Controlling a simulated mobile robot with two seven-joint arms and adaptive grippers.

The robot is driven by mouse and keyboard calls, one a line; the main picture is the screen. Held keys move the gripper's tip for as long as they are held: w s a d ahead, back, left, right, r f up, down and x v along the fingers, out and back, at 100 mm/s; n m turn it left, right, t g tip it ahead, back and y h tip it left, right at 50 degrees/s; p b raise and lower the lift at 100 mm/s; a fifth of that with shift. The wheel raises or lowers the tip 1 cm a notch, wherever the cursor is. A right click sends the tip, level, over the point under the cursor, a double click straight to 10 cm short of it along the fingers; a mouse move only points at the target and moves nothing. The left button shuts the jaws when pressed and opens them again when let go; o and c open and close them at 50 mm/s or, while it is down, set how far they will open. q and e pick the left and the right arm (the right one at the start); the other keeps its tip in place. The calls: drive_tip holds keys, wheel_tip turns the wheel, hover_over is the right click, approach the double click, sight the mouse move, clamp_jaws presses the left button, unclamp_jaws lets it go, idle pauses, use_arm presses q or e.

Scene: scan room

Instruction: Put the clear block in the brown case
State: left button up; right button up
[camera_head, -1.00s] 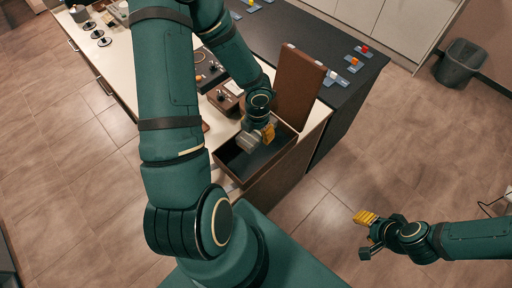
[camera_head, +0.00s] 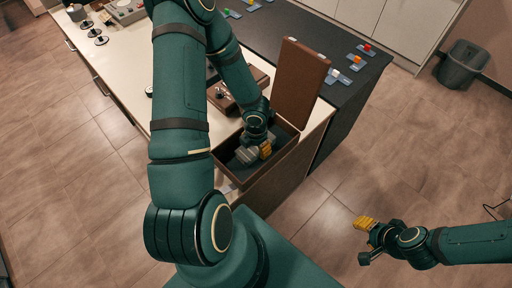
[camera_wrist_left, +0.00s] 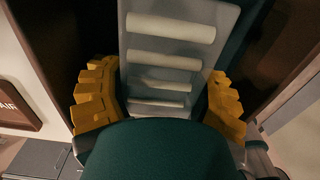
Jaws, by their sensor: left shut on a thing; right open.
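The brown case (camera_head: 222,160) stands open at the near right end of the counter, its lid (camera_head: 300,82) upright at the back right. My left gripper (camera_head: 258,151) is inside the case opening, pointing down. In the left wrist view my left gripper (camera_wrist_left: 160,105) has its yellow fingers on both sides of the clear block (camera_wrist_left: 170,62), a pale slab with several white bars in it. My left gripper is shut on the block. Whether the block touches the case floor cannot be told. My right gripper (camera_head: 366,240) is open and empty, over the floor at the right.
A brown box with knobs (camera_head: 222,97) sits on the counter just behind the case. Small blue holders with coloured pieces (camera_head: 356,62) lie on the dark counter (camera_head: 345,90). A grey bin (camera_head: 463,64) stands on the floor at the far right.

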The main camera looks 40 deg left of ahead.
use_arm(q)
drive_tip(key=shift+r, duration=0.15)
drive_tip(key=o, duration=1.2)
drive_tip(key=shift+c, duration=0.2)
wheel_tip(320, 180, up, 10)
drive_tip(key=p, duration=0.5)
drive_tip(key=shift+r, duration=1)
